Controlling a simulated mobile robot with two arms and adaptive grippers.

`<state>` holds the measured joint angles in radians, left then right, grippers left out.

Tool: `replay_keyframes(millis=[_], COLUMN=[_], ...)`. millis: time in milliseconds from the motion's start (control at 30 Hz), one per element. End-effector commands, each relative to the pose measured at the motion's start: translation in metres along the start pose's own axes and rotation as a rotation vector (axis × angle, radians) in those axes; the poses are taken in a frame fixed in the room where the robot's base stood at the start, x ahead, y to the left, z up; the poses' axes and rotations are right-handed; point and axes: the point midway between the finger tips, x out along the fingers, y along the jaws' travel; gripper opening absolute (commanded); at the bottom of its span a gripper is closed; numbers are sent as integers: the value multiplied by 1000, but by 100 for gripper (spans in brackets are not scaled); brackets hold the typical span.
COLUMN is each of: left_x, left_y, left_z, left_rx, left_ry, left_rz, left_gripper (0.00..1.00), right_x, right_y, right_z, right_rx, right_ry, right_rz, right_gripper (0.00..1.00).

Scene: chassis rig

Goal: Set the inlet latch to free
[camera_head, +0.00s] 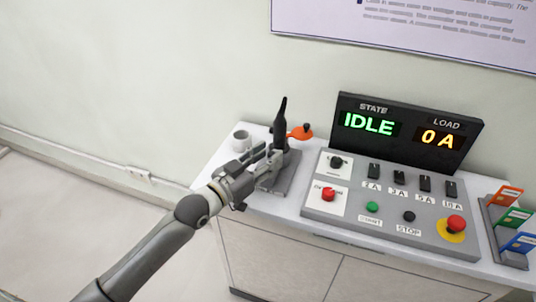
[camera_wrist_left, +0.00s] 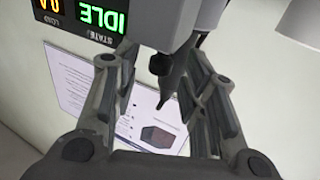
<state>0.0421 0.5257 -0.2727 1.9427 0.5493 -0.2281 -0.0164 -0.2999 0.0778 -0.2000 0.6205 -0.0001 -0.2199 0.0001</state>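A black upright lever (camera_head: 281,118) stands on a grey base (camera_head: 287,180) at the left of the bench. No label on it can be read; I cannot tell for sure that it is the inlet latch. My left gripper (camera_head: 263,158) is level with the lever's lower part, close on its left side. In the left wrist view my left gripper (camera_wrist_left: 163,72) has its fingers spread, with a dark pointed part (camera_wrist_left: 172,85) showing between them. Whether a finger touches the lever cannot be told. My right gripper is not in view.
A control panel (camera_head: 330,216) with knobs, switches and buttons lies right of the lever. The display (camera_head: 408,131) behind it reads IDLE and 0 A. Coloured cards (camera_head: 513,217) are at the right.

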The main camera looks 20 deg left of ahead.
Motion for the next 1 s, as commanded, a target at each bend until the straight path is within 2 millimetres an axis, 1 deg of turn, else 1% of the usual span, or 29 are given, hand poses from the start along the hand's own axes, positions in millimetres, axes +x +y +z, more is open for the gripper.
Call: replay_keyframes(millis=[133,400,467,700,733,900,1000], left_x=[7,8,8,8,8,8,5], left_y=[0,0,0,0,0,1,2], left_z=[0,0,0,0,0,0,-1], left_rx=[0,0,0,0,0,0,-1], left_ry=[0,0,0,0,0,0,-3], left_rz=[0,0,0,1,1,1,2], left_gripper=[40,40,33,2,0,0,0], right_x=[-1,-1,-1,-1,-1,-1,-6], right_y=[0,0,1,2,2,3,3], right_z=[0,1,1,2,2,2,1], right_rx=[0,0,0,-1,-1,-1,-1], right_ry=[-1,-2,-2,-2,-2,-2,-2], right_rz=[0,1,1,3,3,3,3], right_gripper=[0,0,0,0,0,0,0])
